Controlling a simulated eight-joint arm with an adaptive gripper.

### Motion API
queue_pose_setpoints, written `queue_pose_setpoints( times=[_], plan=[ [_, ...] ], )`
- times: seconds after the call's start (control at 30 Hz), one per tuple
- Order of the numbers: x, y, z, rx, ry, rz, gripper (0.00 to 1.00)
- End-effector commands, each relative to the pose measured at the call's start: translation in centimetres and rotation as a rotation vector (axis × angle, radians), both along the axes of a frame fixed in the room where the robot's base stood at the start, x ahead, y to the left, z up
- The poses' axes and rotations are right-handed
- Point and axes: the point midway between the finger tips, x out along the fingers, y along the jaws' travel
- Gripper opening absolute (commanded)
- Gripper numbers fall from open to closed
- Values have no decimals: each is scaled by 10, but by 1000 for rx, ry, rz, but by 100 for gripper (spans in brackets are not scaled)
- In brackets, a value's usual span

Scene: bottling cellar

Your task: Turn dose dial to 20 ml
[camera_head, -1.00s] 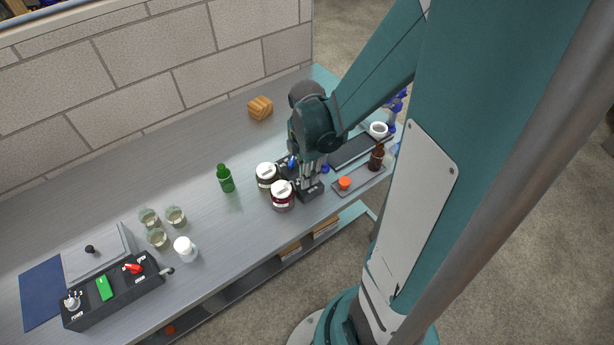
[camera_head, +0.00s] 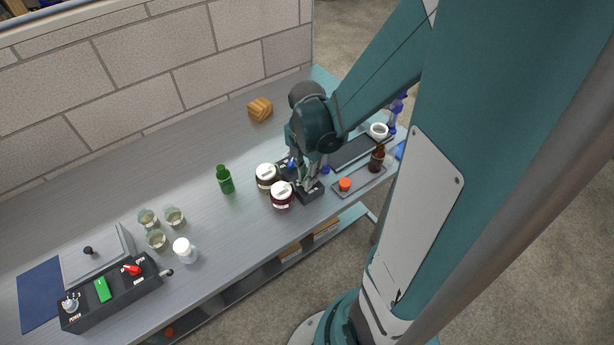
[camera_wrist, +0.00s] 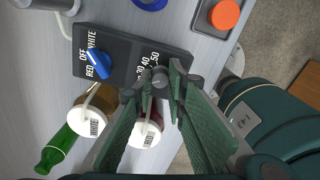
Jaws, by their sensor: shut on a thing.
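The dose dial (camera_wrist: 160,73) is a small grey knob on a black control box (camera_wrist: 121,52). Its printed 30, 40 and 50 marks show in the wrist view; the rest of the scale is hidden by my fingers, and I cannot read its pointer. My gripper (camera_wrist: 156,84) is shut on the dial, with a green-padded finger on either side. In the head view my gripper (camera_head: 307,184) is over the box (camera_head: 311,194) and hides the dial. A blue selector knob (camera_wrist: 98,64), marked OFF, WHITE and RED, sits left of the dial.
Two lidded jars stand close to the box, one labelled WHITE (camera_wrist: 88,122) and one dark red (camera_head: 282,197). A green bottle (camera_head: 225,180) stands left of them.

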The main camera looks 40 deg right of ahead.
Motion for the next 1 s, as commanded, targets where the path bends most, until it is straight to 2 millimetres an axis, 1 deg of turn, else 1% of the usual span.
queue_pose_setpoints(
  times=[0.03, 0.07, 0.1, 0.17, 0.2, 0.67, 0.87, 1.0],
  plan=[
    [-1, 0, 0, 1, 1, 0, 3],
    [-1, 0, 0, 0, 1, 0, 16],
    [-1, 0, 0, 0, 1, 0, 22],
    [-1, 0, 0, 0, 1, -1, 30],
    [-1, 0, 0, 0, 1, -1, 31],
    [0, 0, 2, 0, 0, -1, 31],
    [0, 0, 11, 0, 0, -1, 31],
    [0, 0, 20, 0, 0, -1, 31]
  ],
)
